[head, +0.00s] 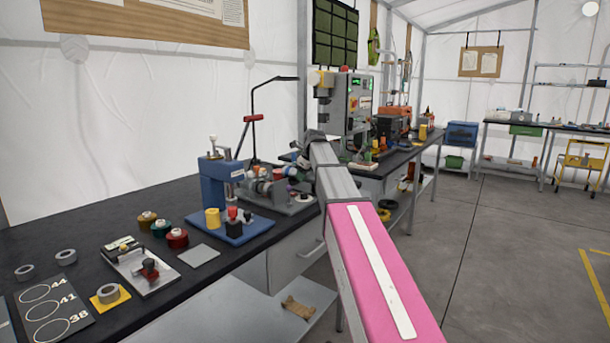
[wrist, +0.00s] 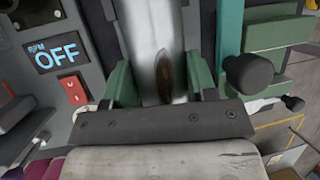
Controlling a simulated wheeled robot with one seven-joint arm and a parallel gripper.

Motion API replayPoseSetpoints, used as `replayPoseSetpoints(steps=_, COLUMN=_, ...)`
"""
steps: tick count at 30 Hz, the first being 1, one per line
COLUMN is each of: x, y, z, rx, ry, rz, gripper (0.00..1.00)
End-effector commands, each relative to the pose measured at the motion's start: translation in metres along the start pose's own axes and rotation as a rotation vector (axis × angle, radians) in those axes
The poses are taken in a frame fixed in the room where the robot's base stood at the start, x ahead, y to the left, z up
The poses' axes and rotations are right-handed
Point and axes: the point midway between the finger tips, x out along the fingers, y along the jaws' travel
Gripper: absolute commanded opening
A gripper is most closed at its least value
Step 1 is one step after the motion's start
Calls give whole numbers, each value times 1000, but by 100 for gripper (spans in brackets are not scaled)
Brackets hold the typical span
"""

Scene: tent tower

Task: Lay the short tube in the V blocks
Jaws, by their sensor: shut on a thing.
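A smooth grey metal tube (wrist: 150,40) with a brown patch fills the middle of the wrist view and runs up out of the frame. My gripper (wrist: 162,85) is shut on it, with a green piece close along each side and a dark screwed bar across the near end. In the head view my gripper (head: 312,135) is at the far end of my pink arm, over the bench by the grey machine. The tube is not clear there. I cannot make out the V blocks for certain in either view.
The grey machine (head: 352,105) has a panel reading RPM OFF (wrist: 57,55), close left in the wrist view. A black knob (wrist: 247,75) is close right. The floor (head: 500,250) at right is clear.

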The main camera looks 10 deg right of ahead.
Motion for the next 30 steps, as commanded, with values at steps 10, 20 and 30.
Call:
replayPoseSetpoints(steps=10, x=2, y=0, z=-1, rx=0, ry=-1, rz=0, gripper=82)
replayPoseSetpoints(steps=20, x=-3, y=-1, z=-1, rx=1, ry=0, rz=-4, gripper=82)
replayPoseSetpoints(steps=30, x=-59, y=0, z=-1, rx=0, ry=-2, rz=-5, gripper=82)
